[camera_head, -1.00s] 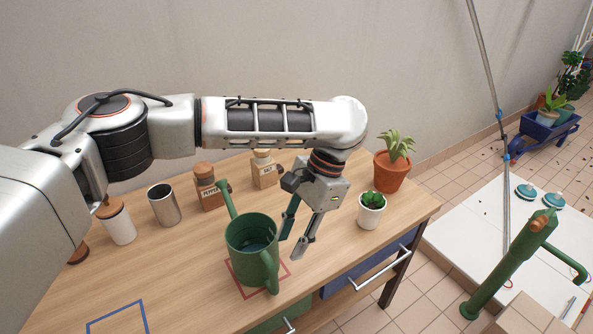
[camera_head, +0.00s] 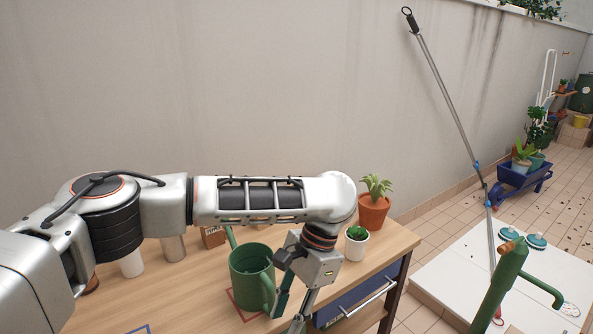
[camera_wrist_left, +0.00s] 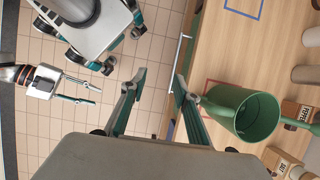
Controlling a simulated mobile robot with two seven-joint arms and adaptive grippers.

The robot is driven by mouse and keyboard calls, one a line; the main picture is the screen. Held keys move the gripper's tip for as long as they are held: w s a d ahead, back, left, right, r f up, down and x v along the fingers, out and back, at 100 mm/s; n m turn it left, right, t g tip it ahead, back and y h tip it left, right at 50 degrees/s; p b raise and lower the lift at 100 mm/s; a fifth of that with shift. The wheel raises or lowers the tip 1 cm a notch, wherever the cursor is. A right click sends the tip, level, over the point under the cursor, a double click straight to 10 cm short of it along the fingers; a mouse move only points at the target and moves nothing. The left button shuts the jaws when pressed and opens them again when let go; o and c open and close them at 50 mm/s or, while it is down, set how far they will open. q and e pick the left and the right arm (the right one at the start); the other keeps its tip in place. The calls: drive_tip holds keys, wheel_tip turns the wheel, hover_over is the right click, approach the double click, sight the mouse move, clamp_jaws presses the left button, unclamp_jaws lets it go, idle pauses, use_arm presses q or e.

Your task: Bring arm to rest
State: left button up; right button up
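My left gripper (camera_head: 284,313) hangs at the table's front right, just right of the green watering can (camera_head: 252,276). Its two fingers stand apart with nothing between them in the left wrist view (camera_wrist_left: 158,78). The watering can stands upright beside the left gripper and also shows in the left wrist view (camera_wrist_left: 228,112). My right gripper (camera_wrist_left: 94,93) shows only in the left wrist view, at the left over the tiled floor. Its fingers are apart and empty.
The wooden table (camera_head: 180,290) holds a small white pot plant (camera_head: 356,243) and a terracotta pot (camera_head: 373,212) near its right edge. A blue drawer (camera_head: 350,303) with a metal handle is below the left gripper.

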use_arm(q)
drive_tip(key=s+d+f+n+t+h, duration=0.1)
drive_tip(key=s+d+f+h, duration=0.3)
drive_tip(key=d+f+h, duration=0.45)
drive_tip(key=s+d+f+n+t+h, duration=0.1)
drive_tip(key=s+d+f+h, duration=0.4)
drive_tip(key=d, duration=0.7)
drive_tip(key=w+a+f+n+t+y, duration=0.1)
drive_tip(key=w+a+f+n+t, duration=0.3)
drive_tip(key=a, duration=0.4)
drive_tip(key=w+a+f+n+t, duration=0.1)
drive_tip(key=w+a+f+t, duration=0.1)
drive_tip(key=a+f+t, duration=0.45)
drive_tip(key=s+a+f+y, duration=0.1)
drive_tip(key=s+a+y, duration=0.1)
drive_tip(key=a, duration=0.6)
drive_tip(key=s+a+f+y, duration=0.1)
drive_tip(key=s+a+y, duration=0.1)
drive_tip(key=a, duration=0.6)
drive_tip(key=s+a+f+y, duration=0.2)
drive_tip(key=s+a, duration=0.2)
drive_tip(key=a, duration=0.4)
drive_tip(key=shift+s+a+t, duration=0.25)
drive_tip(key=shift+s+t, duration=0.05)
drive_tip(key=shift+t, duration=0.05)
